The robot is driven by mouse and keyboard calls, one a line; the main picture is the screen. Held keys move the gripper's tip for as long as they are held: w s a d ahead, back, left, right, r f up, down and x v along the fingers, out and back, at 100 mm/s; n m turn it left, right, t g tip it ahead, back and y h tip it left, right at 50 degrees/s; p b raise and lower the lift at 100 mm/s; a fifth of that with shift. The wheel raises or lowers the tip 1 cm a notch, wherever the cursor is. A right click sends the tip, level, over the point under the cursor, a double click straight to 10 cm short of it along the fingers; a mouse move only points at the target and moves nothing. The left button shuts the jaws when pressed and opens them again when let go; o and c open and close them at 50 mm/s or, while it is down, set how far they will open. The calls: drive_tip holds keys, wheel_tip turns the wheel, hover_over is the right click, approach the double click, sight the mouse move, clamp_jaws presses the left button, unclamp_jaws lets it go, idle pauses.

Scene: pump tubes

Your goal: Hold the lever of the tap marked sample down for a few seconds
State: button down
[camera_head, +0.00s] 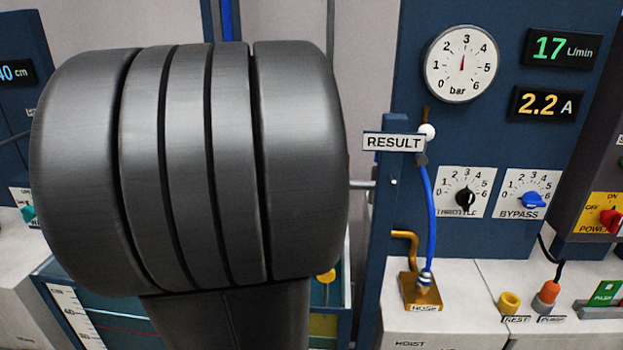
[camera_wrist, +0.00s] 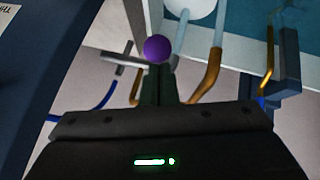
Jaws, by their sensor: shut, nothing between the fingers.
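In the wrist view, a purple ball (camera_wrist: 158,48) sits right at the tips of my gripper (camera_wrist: 157,72), whose dark fingers are closed together with nothing between them. I cannot tell whether the fingertips touch the ball or are just in front of it. A grey metal bar (camera_wrist: 121,60) shows to the left of the ball. No label reading sample is readable in either view, so I cannot tell which tap the ball belongs to. In the head view my arm covers the middle, hiding my gripper and whatever is behind it.
In the wrist view, brass-coloured bent pipes (camera_wrist: 207,77) are close to the right of the fingers. In the head view, the blue panel (camera_head: 415,215) carries a bar gauge (camera_head: 461,64), a RESULT sign (camera_head: 394,142), throttle (camera_head: 465,198) and bypass (camera_head: 533,199) knobs, and a blue hose (camera_head: 432,215).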

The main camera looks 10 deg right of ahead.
drive_tip(key=shift+s+f, duration=0.1)
drive_tip(key=shift+f, duration=0.65)
idle(1.7)
idle(1.6)
drive_tip(key=w+r+p+v, duration=0.1)
drive_tip(key=w+p+v, duration=0.1)
drive_tip(key=v, duration=1.1)
drive_tip(key=shift+r+p, duration=0.45)
drive_tip(key=shift+r, duration=0.1)
drive_tip(key=shift+a+f, duration=0.1)
